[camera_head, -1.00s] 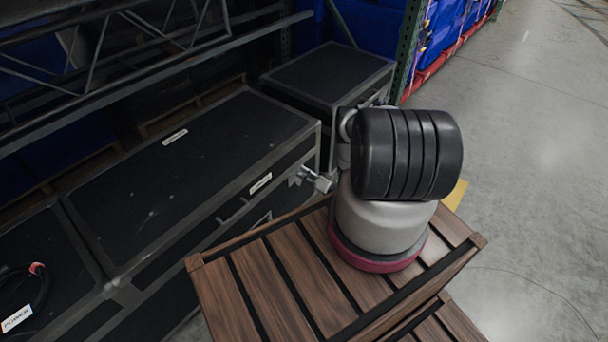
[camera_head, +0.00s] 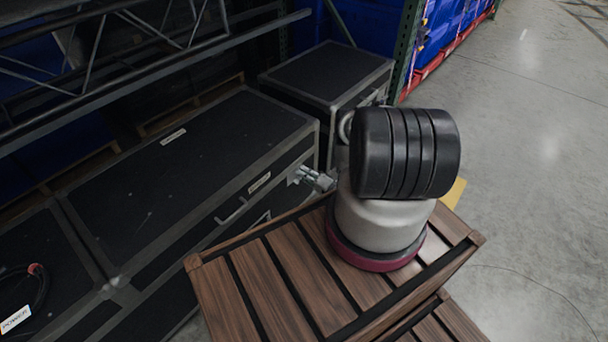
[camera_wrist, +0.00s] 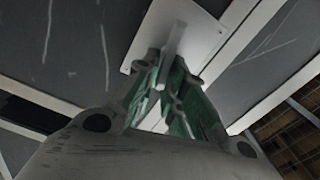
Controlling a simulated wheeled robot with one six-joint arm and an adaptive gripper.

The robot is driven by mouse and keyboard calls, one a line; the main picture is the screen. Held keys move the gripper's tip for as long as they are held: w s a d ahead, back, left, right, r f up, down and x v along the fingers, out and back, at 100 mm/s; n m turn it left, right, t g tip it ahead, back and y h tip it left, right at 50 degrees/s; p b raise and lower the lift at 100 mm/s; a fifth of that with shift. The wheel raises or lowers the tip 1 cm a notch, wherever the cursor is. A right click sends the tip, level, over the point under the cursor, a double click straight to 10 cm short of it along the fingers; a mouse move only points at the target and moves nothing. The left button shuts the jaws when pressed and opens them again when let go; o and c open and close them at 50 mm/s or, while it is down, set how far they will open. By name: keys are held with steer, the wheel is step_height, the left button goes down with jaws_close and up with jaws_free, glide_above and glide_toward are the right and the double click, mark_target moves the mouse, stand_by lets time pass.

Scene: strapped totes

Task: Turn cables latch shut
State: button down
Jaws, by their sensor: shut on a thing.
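A long black case (camera_head: 185,175) with metal edges stands left of centre in the head view. A latch (camera_head: 297,174) is at the right end of its front side; only part of it shows beside my gripper (camera_head: 318,180). In the wrist view my gripper (camera_wrist: 172,85) is shut on the narrow grey tab of the latch (camera_wrist: 175,38). The tab stands out from a light plate (camera_wrist: 205,28) on the dark panel. The small white label (camera_head: 260,182) on the case front is too small to read, so I cannot confirm the name "cables".
A smaller black case (camera_head: 325,72) stands behind. Another case at lower left bears a "POWER" label (camera_head: 16,320) and a cable. My arm blocks part of the view. Metal truss (camera_head: 130,60) and shelving stand at upper left. Open concrete floor (camera_head: 530,180) lies right.

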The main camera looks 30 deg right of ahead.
steer(key=c, duration=1.6)
jaws_free()
steer(key=v, duration=1.2)
steer(key=shift+r, duration=0.1)
steer(key=shift+c, duration=0.2)
